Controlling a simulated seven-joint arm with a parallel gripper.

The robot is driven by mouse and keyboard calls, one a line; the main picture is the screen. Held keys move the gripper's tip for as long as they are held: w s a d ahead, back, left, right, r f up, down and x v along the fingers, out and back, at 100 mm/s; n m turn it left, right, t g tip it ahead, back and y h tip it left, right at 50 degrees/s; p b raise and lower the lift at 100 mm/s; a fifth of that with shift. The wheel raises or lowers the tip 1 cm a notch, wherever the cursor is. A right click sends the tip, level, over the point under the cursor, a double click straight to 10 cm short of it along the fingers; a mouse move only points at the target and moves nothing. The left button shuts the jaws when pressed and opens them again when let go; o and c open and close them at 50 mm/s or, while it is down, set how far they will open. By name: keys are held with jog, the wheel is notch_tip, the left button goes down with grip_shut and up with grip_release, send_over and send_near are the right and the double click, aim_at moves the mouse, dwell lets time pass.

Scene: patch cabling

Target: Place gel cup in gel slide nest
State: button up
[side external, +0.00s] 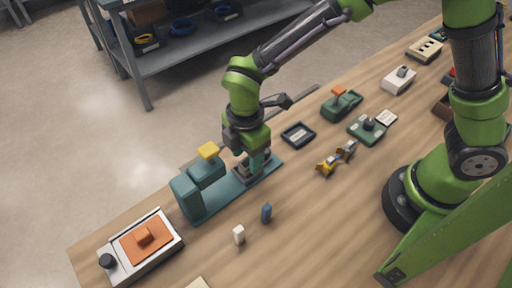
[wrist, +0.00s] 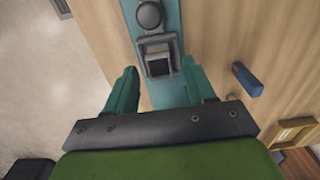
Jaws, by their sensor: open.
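The teal fixture (side external: 222,197) lies on the wooden table, and its base also shows in the wrist view (wrist: 128,12). In the wrist view a grey square holder (wrist: 153,45) sits on this base, with a dark square inside it; it looks like the gel slide nest. I cannot tell whether the dark square is the gel cup or an empty recess. My gripper (wrist: 160,70) is open, with one teal finger on each side of the base, just near the holder. In the side view my gripper (side external: 254,165) is low over the fixture's right end and hides most of the holder.
A small blue block (side external: 266,213) and a white one (side external: 239,234) stand in front of the fixture. An orange-topped tray (side external: 146,240) is at left. A dark frame (side external: 298,134) and green devices (side external: 341,104) lie to the right.

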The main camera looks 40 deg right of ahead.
notch_tip(320, 180, up, 11)
jog(key=s+d+r+m+t+y, duration=0.1)
jog(key=s+d+r+m+t, duration=0.2)
jog(key=d+m, duration=0.7)
jog(key=s+d+r+m+t+y, duration=0.1)
jog(key=s+d+r+m+t, duration=0.3)
jog(key=d+m, duration=0.6)
jog(key=shift+s+d+r+m, duration=0.15)
jog(key=shift+s+r+m, duration=0.55)
jog(key=shift+r+m, duration=0.35)
